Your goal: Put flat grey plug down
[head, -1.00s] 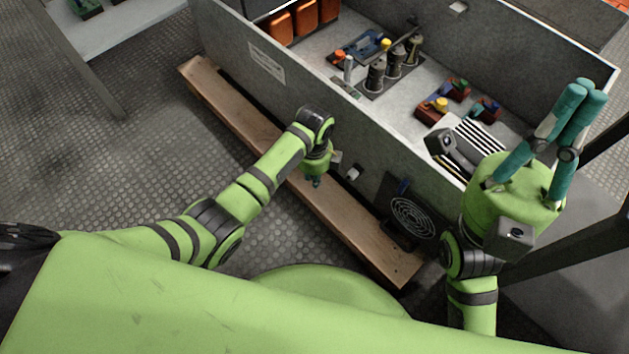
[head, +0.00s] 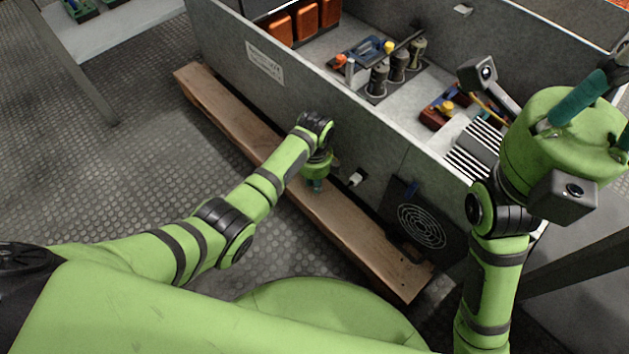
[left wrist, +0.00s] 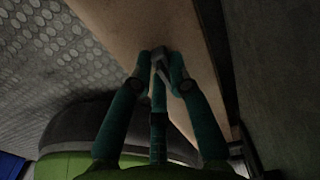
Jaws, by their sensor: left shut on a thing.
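My left gripper (head: 317,187) points down over the wooden plank (head: 225,112) at the foot of the grey cabinet wall. In the left wrist view, its teal fingers (left wrist: 161,62) are closed around a small flat grey plug (left wrist: 159,56), whose grey edge shows between the fingertips, above or against the plank (left wrist: 125,30). I cannot tell whether the plug touches the wood. In the head view the plug is hidden by the gripper. My right gripper (head: 604,122) is at the right edge, pointing up and right, with its fingertips partly cut off.
The open cabinet (head: 265,62) holds dark cylindrical capacitors (head: 378,80), orange blocks (head: 306,22) and a blue-grey device (head: 362,50). A small white fitting (head: 357,178) sits on its outer wall near my left gripper. A fan grille (head: 421,226) is further right. The plank's left stretch is clear.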

